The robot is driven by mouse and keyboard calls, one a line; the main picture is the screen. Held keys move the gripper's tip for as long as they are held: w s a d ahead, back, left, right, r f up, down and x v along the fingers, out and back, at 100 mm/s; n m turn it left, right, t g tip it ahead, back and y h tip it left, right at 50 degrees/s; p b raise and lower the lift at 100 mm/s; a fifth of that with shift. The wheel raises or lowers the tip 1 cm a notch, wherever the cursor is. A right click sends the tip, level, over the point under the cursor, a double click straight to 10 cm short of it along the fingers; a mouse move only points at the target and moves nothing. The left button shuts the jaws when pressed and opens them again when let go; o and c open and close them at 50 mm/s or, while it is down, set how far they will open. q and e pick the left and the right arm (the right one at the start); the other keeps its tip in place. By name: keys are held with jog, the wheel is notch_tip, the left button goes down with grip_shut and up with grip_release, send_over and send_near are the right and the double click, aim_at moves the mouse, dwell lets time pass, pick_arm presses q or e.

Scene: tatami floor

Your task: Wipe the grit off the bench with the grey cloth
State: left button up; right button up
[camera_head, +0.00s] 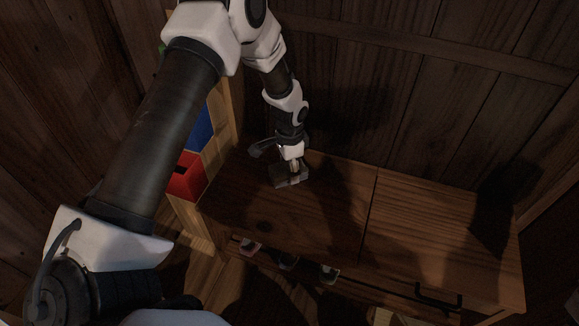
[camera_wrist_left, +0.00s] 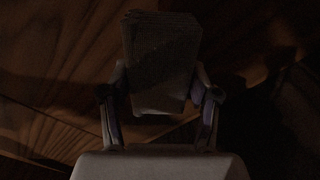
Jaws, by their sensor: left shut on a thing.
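The grey cloth (camera_head: 281,181) is a folded pad on the far left part of the wooden bench (camera_head: 335,215). My left gripper (camera_head: 293,178) reaches down from above and is shut on the cloth. In the left wrist view the cloth (camera_wrist_left: 160,62) stands out between the two fingers of my left gripper (camera_wrist_left: 160,108), and the picture there is very dark. I cannot make out any grit on the bench top. My left arm and its shadow cover part of the bench. My right gripper does not show.
A red bin (camera_head: 187,178) and a blue bin (camera_head: 200,128) stand left of the bench. Several small light items (camera_head: 329,273) show along the bench's front edge. A dark handle (camera_head: 438,298) is at the front right. Plank walls close off the back.

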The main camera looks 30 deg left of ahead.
aim_at(285, 175)
pick_arm(q)
jog(key=shift+f, duration=0.5)
jog(key=s+p, duration=0.3)
jog(key=shift+d+r, duration=0.35)
jog(key=shift+s+d+f+p, duration=0.15)
jog(key=shift+s+p, duration=0.25)
jog(key=shift+s, duration=0.1)
jog(key=shift+f, duration=0.25)
jog(key=shift+w+f, duration=0.1)
jog(key=shift+w, duration=0.2)
jog(key=w, duration=0.1)
jog(key=w+b, duration=0.1)
jog(key=shift+w+a+f+b, duration=0.1)
jog(key=shift+w+a+b, duration=0.2)
jog(key=shift+a, duration=0.1)
jog(key=shift+w, duration=0.35)
